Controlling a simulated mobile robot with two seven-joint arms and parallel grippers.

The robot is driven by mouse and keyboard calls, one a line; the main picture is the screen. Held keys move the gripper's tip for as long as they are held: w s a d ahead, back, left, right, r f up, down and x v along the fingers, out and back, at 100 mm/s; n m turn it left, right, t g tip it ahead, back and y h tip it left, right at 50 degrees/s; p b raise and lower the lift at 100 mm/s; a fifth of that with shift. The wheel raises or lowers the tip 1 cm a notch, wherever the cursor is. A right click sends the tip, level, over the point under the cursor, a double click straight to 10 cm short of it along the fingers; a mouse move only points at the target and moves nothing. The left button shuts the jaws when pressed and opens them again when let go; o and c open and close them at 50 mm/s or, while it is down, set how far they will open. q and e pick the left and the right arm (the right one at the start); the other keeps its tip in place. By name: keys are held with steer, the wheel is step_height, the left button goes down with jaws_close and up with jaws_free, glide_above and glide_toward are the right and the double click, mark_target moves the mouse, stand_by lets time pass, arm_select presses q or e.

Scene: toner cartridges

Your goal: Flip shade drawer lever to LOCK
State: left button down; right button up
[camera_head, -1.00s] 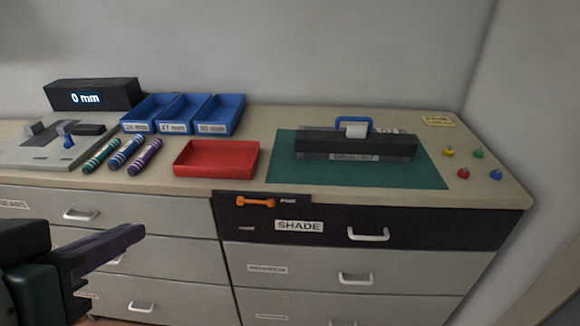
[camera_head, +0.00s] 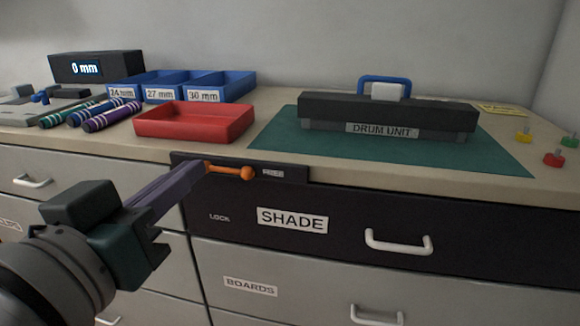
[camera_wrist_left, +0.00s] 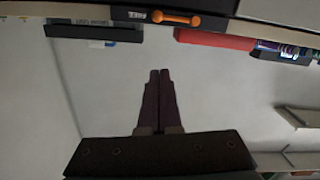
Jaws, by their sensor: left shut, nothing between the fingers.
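The orange lever (camera_head: 232,172) lies roughly level on a dark plate at the top left of the black SHADE drawer (camera_head: 340,235). Its round knob end points right, beside the word FREE (camera_head: 273,173); the word LOCK (camera_head: 219,217) is lower on the drawer front. In the left wrist view the lever (camera_wrist_left: 176,18) shows near the top edge. My left gripper (camera_head: 203,166) is shut and empty, its fingertips at the lever's left end in the head view; I cannot tell whether they touch. The shut fingers (camera_wrist_left: 160,73) also show in the wrist view. My right gripper is not in view.
A red tray (camera_head: 195,122), blue bins (camera_head: 180,88) and marker-like cylinders (camera_head: 110,117) stand on the counter above. A drum unit (camera_head: 385,115) rests on a green mat (camera_head: 480,160). White drawer handles (camera_head: 398,242) stick out from the fronts.

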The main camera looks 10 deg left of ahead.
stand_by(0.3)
arm_select(q)
steer(key=b, duration=0.2)
glide_above(226, 170)
steer(key=s+d, duration=0.2)
steer(key=s, duration=0.1)
steer(key=f+b, duration=0.1)
steer(key=f, duration=0.2)
steer(key=shift+d+f, duration=0.15)
steer(key=shift+d, duration=0.05)
steer(key=shift+w+d+f, duration=0.1)
steer(key=shift+d+f, duration=0.05)
steer(key=shift+f, duration=0.35)
